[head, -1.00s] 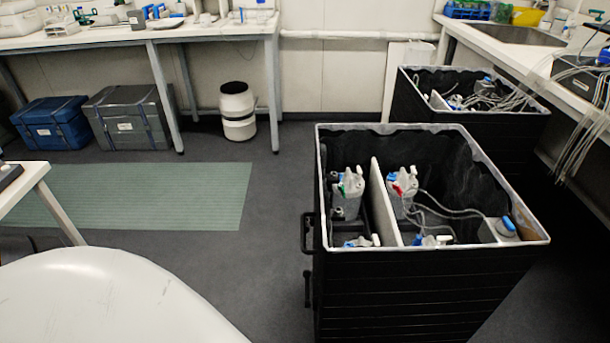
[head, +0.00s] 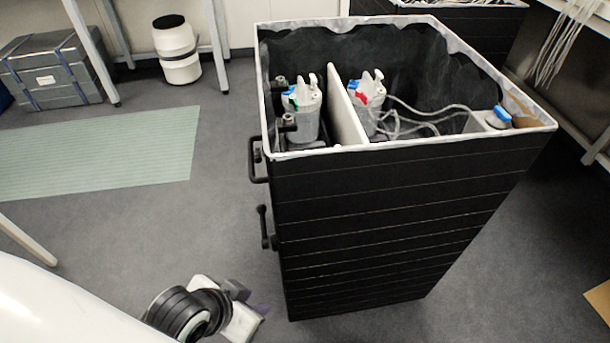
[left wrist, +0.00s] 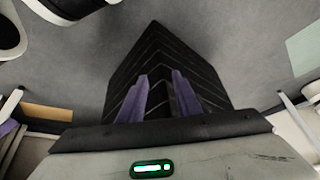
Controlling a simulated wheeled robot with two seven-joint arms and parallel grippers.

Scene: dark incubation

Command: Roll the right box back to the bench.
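A tall black box (head: 380,225) with a pale rim stands at the centre right of the head view. A handle (head: 258,160) and a lever (head: 264,228) are on its left side. A second black box (head: 490,20) stands behind it, cut by the top edge. My left gripper (head: 252,298) is low, left of the near box's bottom corner and apart from the handle. In the left wrist view its purple fingers (left wrist: 158,100) are apart and empty, with a black box (left wrist: 165,65) beyond them. A purple and white part at that view's left edge may be my right gripper; its fingers cannot be made out.
The near box holds grey-white bottles (head: 305,115), tubing and a white divider (head: 346,105). A green mat (head: 110,150) lies on open floor at the left. A white drum (head: 176,50) and a grey case (head: 50,70) stand behind. Cardboard (head: 598,300) lies at the right edge.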

